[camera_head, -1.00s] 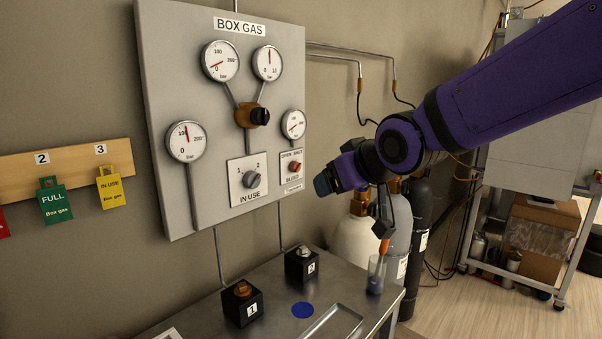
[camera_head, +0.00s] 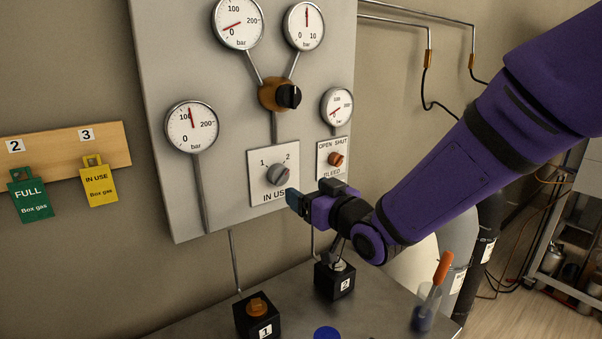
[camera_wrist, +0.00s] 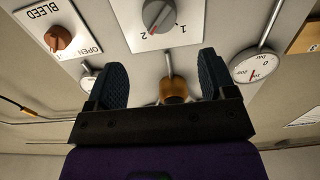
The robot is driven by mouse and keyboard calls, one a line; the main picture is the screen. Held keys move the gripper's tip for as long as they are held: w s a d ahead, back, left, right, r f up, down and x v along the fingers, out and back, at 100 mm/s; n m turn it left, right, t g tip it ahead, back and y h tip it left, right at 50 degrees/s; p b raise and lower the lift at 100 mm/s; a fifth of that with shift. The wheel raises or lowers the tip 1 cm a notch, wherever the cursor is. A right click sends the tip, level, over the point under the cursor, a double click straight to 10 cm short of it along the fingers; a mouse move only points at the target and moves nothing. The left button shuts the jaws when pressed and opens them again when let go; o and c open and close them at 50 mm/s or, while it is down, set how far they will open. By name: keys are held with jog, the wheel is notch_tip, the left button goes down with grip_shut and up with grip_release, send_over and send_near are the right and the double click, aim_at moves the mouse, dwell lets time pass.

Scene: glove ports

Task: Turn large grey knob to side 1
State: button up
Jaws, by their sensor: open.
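The large grey knob (camera_head: 278,174) sits on the white IN USE plate (camera_head: 262,190), with 1 at its upper left and 2 at its upper right. Its raised grip slants up toward 2. My gripper (camera_head: 296,200) is just below and right of the knob in the head view, its blue pads near the plate's lower right corner. In the wrist view the knob (camera_wrist: 159,14) shows upside down at the top, beyond my open, empty fingers (camera_wrist: 161,68). I see no contact.
The orange BLEED knob (camera_head: 336,159) is close above my gripper. A black knob on a brass regulator (camera_head: 287,96) and several gauges are higher up. Below on the steel bench stand block 1 (camera_head: 257,320), block 2 (camera_head: 335,281) and a cup with an orange-handled tool (camera_head: 424,316).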

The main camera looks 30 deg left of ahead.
aim_at(283, 176)
jog(key=x, duration=1)
jog(key=shift+a, duration=0.15)
jog(key=shift+c, duration=0.2)
jog(key=c, duration=0.8)
jog(key=shift+c, duration=0.2)
